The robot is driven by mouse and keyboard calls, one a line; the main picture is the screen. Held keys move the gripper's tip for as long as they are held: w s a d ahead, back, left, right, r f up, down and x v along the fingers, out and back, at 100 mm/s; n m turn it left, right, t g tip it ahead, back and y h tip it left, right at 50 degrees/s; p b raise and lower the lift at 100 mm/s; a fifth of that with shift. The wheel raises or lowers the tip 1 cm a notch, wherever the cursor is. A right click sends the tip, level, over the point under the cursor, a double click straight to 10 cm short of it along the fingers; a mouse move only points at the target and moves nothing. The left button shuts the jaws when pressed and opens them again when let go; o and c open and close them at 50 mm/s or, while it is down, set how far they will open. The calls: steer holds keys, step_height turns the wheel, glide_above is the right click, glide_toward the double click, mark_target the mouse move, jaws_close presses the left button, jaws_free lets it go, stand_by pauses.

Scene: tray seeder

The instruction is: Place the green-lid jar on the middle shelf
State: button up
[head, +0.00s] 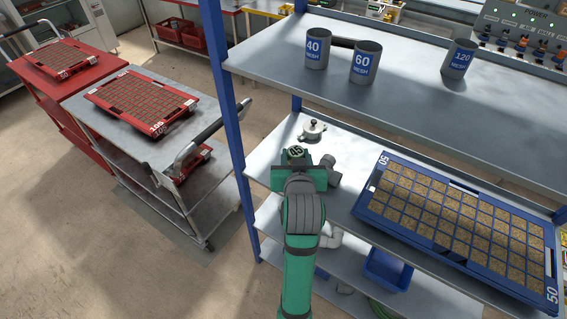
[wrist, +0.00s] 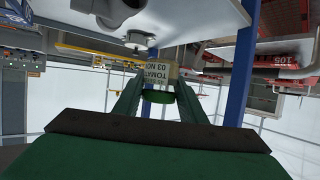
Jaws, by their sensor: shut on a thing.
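The green-lid jar has a tan label reading "TOMATO" (wrist: 160,74) and a green lid (wrist: 158,97). In the wrist view the scene appears upside down, and the jar is between my fingers. In the head view its round dark green lid (head: 296,152) shows just beyond my gripper (head: 297,163), which is shut on it. The jar is at the left front part of the middle shelf (head: 345,152); my gripper hides its body there. I cannot tell whether its base touches the shelf.
A small metal lidded pot (head: 313,130) stands behind the jar, and a grey fitting (head: 329,165) lies to its right. A blue seed tray (head: 455,225) fills the shelf's right. A blue post (head: 236,140) stands left. The upper shelf (head: 400,95) overhangs, holding grey mesh cups (head: 365,63).

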steer(key=w+a+f, duration=0.1)
steer(key=f, duration=0.1)
steer(key=w+a+f, duration=0.1)
steer(key=w, duration=0.1)
steer(key=w+a+f, duration=0.1)
steer(key=w+f, duration=0.1)
steer(key=shift+w+a+f, duration=0.15)
steer(key=shift+a+f, duration=0.15)
steer(key=shift+w+a+f, duration=0.15)
steer(key=shift+f, duration=0.25)
steer(key=shift+w+a+f, duration=0.1)
steer(key=shift+w+f, duration=0.05)
steer(key=shift+f, duration=0.8)
steer(key=shift+w+a+f, duration=0.1)
steer(key=shift+w+f, duration=0.05)
steer(key=shift+f, duration=0.8)
steer(key=o, duration=1.1)
steer(key=shift+f, duration=0.1)
